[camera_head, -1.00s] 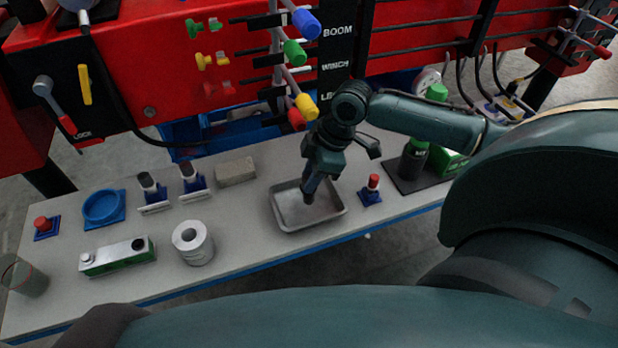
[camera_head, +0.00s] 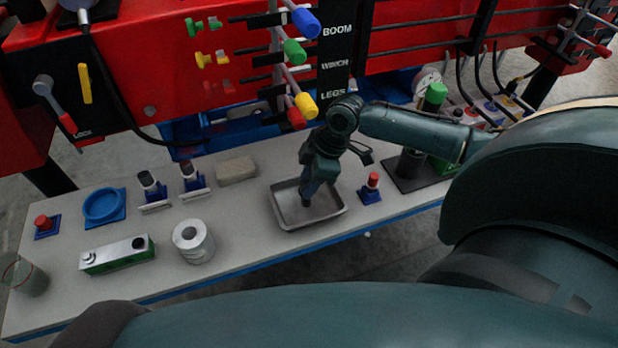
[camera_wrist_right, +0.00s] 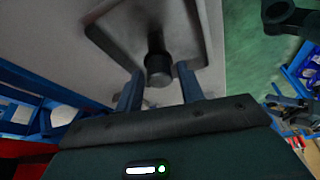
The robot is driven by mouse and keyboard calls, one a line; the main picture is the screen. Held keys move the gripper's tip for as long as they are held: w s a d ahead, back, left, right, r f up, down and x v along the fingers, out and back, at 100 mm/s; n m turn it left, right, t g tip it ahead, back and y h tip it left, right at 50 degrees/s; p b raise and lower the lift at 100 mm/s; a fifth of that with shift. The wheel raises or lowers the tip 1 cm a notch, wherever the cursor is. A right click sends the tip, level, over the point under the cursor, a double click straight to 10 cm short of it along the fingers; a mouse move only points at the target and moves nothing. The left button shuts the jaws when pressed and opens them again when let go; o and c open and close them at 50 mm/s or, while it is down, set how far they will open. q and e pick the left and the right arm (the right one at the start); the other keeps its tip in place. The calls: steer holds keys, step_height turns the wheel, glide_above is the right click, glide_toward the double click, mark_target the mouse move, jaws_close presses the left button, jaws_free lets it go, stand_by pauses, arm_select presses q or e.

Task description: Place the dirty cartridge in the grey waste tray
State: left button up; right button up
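The grey waste tray (camera_head: 333,213) is a shallow metal tray near the front edge of the bench. It also shows in the right wrist view (camera_wrist_right: 192,22). My right gripper (camera_head: 308,198) points down over the tray. In the right wrist view, a dark cylindrical cartridge (camera_wrist_right: 158,68) is between the spread fingers of the right gripper (camera_wrist_right: 160,70), with a gap on each side. The cartridge is over or in the tray; whether it touches the tray floor is hard to tell. In the head view the gripper largely hides it. My left gripper is not in view.
A red-topped part on a blue base (camera_head: 371,188) stands close right of the tray. A tan block (camera_head: 236,171), a white roll (camera_head: 194,242) and two dark cartridges in blue holders (camera_head: 152,187) are to its left. Coloured levers (camera_head: 304,106) hang above the gripper.

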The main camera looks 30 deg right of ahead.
steer(key=shift+o, duration=0.9)
